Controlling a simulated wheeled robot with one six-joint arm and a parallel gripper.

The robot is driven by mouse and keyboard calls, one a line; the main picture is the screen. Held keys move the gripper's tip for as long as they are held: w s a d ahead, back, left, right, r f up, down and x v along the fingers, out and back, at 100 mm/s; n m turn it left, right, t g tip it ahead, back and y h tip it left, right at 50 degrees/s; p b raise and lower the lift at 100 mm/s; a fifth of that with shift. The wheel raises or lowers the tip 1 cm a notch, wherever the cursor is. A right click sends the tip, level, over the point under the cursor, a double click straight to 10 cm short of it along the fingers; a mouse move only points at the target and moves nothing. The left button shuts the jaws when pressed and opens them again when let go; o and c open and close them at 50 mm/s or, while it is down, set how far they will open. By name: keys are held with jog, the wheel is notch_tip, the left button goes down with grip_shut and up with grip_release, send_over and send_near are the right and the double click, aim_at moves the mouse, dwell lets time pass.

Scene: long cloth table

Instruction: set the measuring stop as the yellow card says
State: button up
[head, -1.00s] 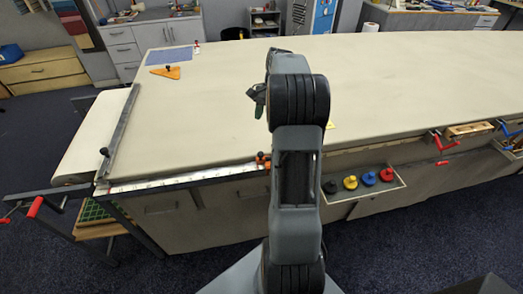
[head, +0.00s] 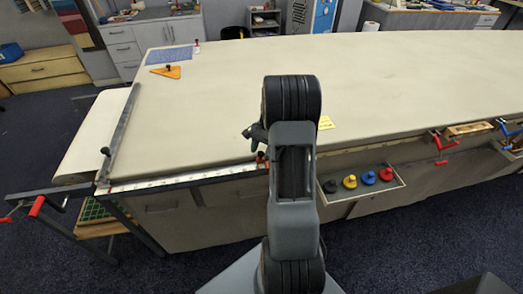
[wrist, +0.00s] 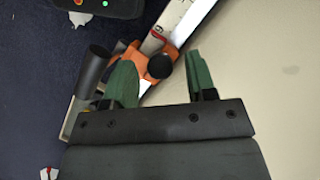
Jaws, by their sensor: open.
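The measuring stop (head: 262,157) is an orange piece with a black knob on the metal rule (head: 190,180) along the table's front edge. In the wrist view the orange stop (wrist: 167,46) sits on the rule (wrist: 184,18). My gripper (wrist: 162,78) is open, with its green fingers on either side of the black knob. Whether they touch it I cannot tell. In the head view my gripper (head: 249,132) is just above the stop, partly hidden by my arm. The yellow card (head: 326,122) lies on the table right of my arm; its writing is too small to read.
A tray (head: 374,192) with black, yellow, blue and red knobbed pieces hangs on the table front. A metal bar (head: 119,130) crosses the table's left end. An orange triangle (head: 172,72) and a blue sheet (head: 169,59) lie at the back left. The table's middle is clear.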

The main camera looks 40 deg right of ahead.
jog(key=shift+a+f, duration=0.1)
jog(key=shift+f, duration=0.1)
jog(key=shift+c, duration=0.3)
grip_shut()
